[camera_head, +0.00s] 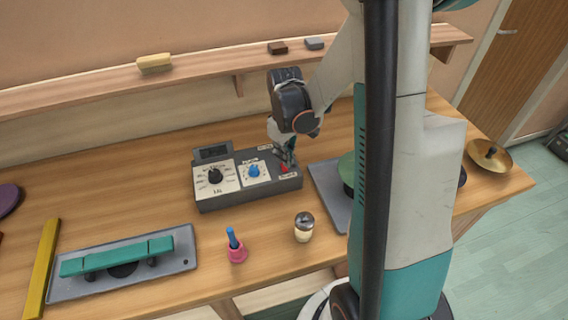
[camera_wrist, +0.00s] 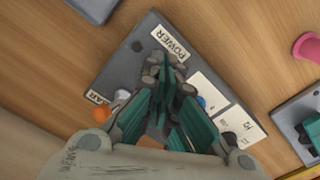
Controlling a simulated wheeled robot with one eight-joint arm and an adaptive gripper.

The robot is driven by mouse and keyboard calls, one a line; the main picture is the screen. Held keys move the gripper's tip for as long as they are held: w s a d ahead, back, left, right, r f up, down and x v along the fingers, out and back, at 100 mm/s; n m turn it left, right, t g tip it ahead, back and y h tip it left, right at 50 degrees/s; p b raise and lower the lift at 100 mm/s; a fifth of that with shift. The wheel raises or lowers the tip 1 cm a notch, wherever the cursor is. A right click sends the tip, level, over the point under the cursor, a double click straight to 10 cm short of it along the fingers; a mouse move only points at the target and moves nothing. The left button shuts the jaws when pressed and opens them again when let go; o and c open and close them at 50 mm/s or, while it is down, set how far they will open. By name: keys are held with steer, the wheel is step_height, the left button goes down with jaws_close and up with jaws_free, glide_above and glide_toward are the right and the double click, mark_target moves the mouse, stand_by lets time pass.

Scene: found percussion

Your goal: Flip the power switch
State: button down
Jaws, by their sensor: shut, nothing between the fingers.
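A grey control box (camera_head: 250,190) lies on the wooden table, with a black dial (camera_head: 215,176), a blue knob (camera_head: 254,171) and a small screen (camera_head: 213,152). My gripper (camera_head: 288,164) is shut and empty, pointing down over the box's right end. A small red part (camera_head: 284,169) shows beside its fingertips; I cannot tell whether it is the switch. In the wrist view my closed fingertips (camera_wrist: 164,66) are close to the POWER label (camera_wrist: 171,42) on the box (camera_wrist: 125,60). The power switch is not clearly visible there, likely hidden by the fingers. Contact cannot be told.
A pink cup with a blue stick (camera_head: 237,252) and a small shaker-like jar (camera_head: 304,227) stand in front of the box. A grey board with a teal bar (camera_head: 120,260) lies left. A grey plate (camera_head: 328,190) is close on the right. A shelf (camera_head: 190,82) runs behind.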

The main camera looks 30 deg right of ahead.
mark_target(284, 168)
steer(key=shift+r+p, duration=1.3)
steer(key=shift+r, duration=0.95)
